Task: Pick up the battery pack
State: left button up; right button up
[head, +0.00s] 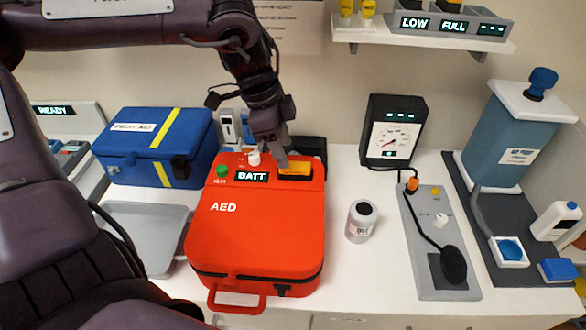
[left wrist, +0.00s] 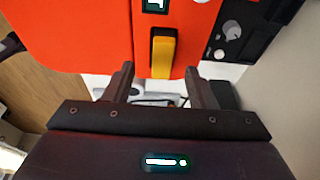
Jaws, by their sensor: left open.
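The battery pack (head: 295,170), yellow and dark, sits in the top right of the red AED case (head: 255,245), beside the lit BATT label. In the left wrist view the yellow and black pack (left wrist: 162,55) stands out against the red case (left wrist: 75,35). My left gripper (head: 277,152) points down just behind the pack in the head view and hides a little of that area. In the left wrist view its fingers (left wrist: 161,88) are apart, one to each side of the pack's line, with nothing between the tips. My right gripper is not in view.
A blue first aid box (head: 150,145) and a grey tray (head: 145,235) stand left of the case. A shelf (head: 430,35) hangs above.

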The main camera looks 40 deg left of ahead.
aim_at(294, 165)
pick_arm(q)
jog(key=shift+d+f, duration=0.2)
jog(key=shift+f, duration=0.1)
jog(key=x, duration=0.2)
jog(key=p+x, duration=0.1)
jog(key=x, duration=0.1)
jog(key=shift+w, duration=0.4)
jog(key=shift+d+f, duration=0.15)
jog(key=shift+f, duration=0.05)
jog(key=c, duration=0.9)
grip_shut()
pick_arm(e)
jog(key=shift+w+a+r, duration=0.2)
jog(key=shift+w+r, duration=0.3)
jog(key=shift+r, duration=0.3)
